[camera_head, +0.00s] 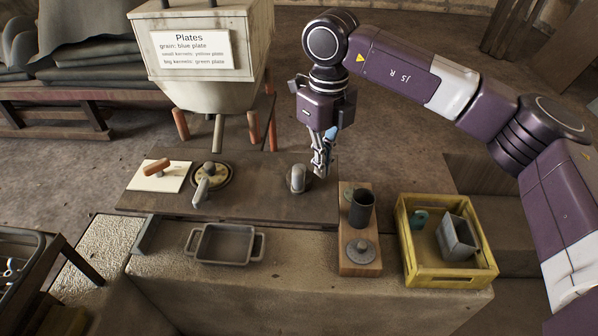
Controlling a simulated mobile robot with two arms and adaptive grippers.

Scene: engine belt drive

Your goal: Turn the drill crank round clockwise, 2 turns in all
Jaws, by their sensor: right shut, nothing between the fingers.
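On the dark bench top (250,205) below the hopper there are two fittings, and I cannot tell for sure which is the drill crank. One is a grey lever (201,190) on a round, brassy plate (222,175), left of centre. The other is a short grey upright knob (297,180) towards the right. My right gripper (322,172) points down just right of this knob, shut and empty; I cannot tell whether it touches the knob. My left gripper is not in view.
A pale hopper (205,85) with a plates sign (190,50) stands behind the bench. A wooden handle (157,167) lies on white paper. In front are a grey tray (222,244), a wooden block (359,258) with a dark cup (361,210), and a yellow crate (452,278).

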